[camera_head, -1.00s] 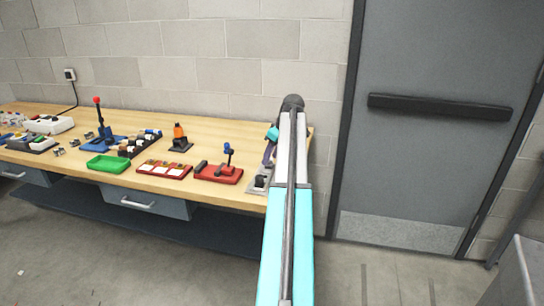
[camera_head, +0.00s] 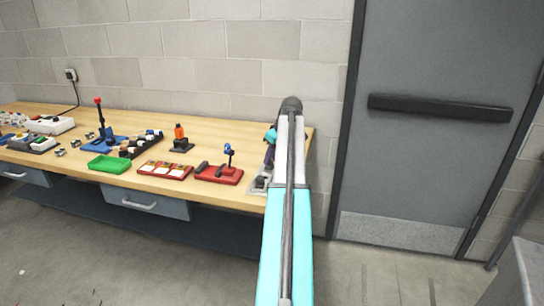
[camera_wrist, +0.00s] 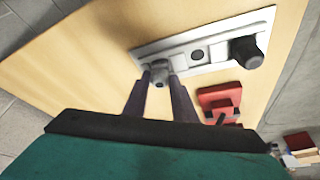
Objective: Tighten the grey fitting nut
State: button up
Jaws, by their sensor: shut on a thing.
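The grey fitting nut (camera_wrist: 160,71) sits near the left end of a pale metal plate (camera_wrist: 215,38) in the wrist view. My gripper (camera_wrist: 161,78) has its two dark fingers on either side of the nut and is shut on it. The fingertips partly cover the nut. In the head view the plate (camera_head: 256,187) lies at the right end of the bench, and my gripper (camera_head: 269,156) stands above it. My arm hides part of the plate there, and the nut cannot be made out.
A black knob (camera_wrist: 247,50) stands on the same plate. A red fixture (camera_head: 219,174) with a blue-topped post is beside it. A red tray (camera_head: 165,170), a green tray (camera_head: 109,163) and an orange-topped part (camera_head: 180,136) stand further left on the wooden bench (camera_head: 215,140).

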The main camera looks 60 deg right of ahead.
jog(key=shift+a+m+h+p, duration=0.1)
jog(key=shift+m+h+p, duration=0.4)
jog(key=shift+m, duration=0.6)
jog(key=o, duration=1.1)
jog(key=shift+c, duration=0.2)
jog(key=shift+r, duration=0.1)
jog(key=v, duration=1.3)
jog(key=shift+r+b, duration=0.35)
jog(key=shift+b, duration=0.05)
